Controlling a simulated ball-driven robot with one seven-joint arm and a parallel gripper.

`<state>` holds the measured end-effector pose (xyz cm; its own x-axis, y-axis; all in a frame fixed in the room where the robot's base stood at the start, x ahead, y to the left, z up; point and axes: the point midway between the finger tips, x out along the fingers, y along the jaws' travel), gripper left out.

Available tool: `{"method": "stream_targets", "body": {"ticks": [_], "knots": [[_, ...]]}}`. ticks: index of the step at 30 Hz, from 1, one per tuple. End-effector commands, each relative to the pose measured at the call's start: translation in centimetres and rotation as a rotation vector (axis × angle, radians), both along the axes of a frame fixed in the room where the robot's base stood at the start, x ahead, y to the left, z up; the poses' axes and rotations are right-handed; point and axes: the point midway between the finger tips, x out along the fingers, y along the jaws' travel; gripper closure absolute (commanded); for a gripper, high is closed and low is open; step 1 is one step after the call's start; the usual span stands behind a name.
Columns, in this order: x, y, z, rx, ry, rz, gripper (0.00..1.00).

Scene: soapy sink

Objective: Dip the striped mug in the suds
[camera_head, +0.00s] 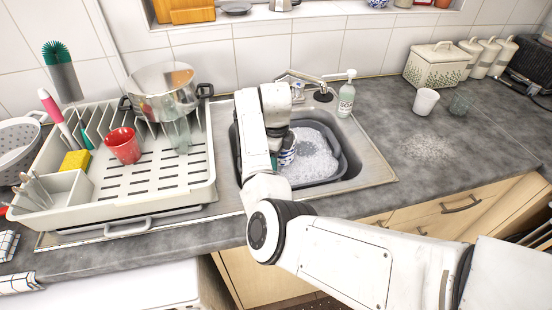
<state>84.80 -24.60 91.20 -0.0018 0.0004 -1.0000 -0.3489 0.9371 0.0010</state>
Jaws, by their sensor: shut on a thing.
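The striped mug (287,150), blue and white, is in the sink area, at the left side of the suds. My gripper (277,157) is at the mug, largely hidden behind my own white arm, and is shut on it. Only part of the mug shows. The white suds (313,160) fill a grey basin (340,170) set in the steel sink. I cannot tell whether the mug's lower part touches the suds.
A dish rack (205,188) with a red mug (123,145), a steel pot (165,88) and a yellow sponge (76,161) stands left. A soap bottle (346,98) and faucet (305,77) are behind the basin. A white cup (425,101) and a glass (460,103) stand right.

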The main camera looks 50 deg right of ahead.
Motion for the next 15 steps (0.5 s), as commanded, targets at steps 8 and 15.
{"method": "stream_targets", "body": {"ticks": [8, 15], "knots": [[0.1, 0.0, 3.6, -0.002, -0.002, 0.0, 1.0], [0.1, 0.0, 6.2, -0.002, -0.002, 0.0, 1.0]]}}
